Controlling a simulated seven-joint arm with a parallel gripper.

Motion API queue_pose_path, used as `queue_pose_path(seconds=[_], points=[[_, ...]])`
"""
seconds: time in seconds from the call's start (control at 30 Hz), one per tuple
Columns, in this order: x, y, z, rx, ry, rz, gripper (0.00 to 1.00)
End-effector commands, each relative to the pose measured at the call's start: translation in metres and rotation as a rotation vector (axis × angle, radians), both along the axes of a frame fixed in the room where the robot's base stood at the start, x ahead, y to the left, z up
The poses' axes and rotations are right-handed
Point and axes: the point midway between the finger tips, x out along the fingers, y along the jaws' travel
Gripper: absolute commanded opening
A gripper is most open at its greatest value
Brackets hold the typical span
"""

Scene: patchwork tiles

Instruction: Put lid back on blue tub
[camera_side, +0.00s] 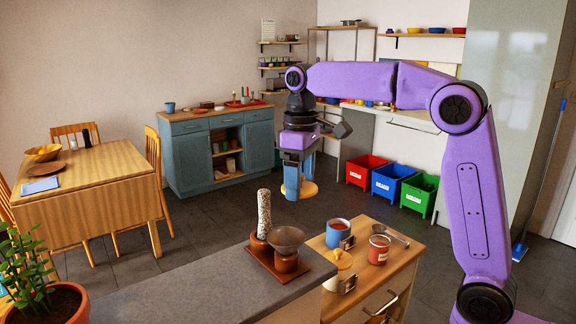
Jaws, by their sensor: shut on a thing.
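The blue tub (338,236) stands upright and open on the wooden cabinet top, with reddish contents showing at its mouth. My gripper (299,188) points down in the air, above and to the left of the tub. It is shut on a yellow-orange round piece (309,189) that looks like the lid. The fingers hide part of this piece, so its full shape is unclear. The held piece is well apart from the tub. A small yellow object (343,260) lies on the cabinet top just in front of the tub.
A red tin (378,250) stands right of the tub, with a metal spoon (394,236) behind it. Left of the tub, a brown tray (293,277) holds a grey bowl (287,238) on a brown base and a tall speckled cylinder (264,212). The grey counter (190,292) has free room at left.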

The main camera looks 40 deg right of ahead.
Motion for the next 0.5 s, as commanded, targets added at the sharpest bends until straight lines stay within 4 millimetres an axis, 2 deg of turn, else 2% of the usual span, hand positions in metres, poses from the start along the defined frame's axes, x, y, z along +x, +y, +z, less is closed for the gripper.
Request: queue_pose_path(seconds=[0.27,0.5], points=[[-0.017,-0.041,-0.054,-0.001,0.004,-0.165,0.49],[-0.043,-0.076,-0.101,0.0,0.002,-0.319,0.49]])
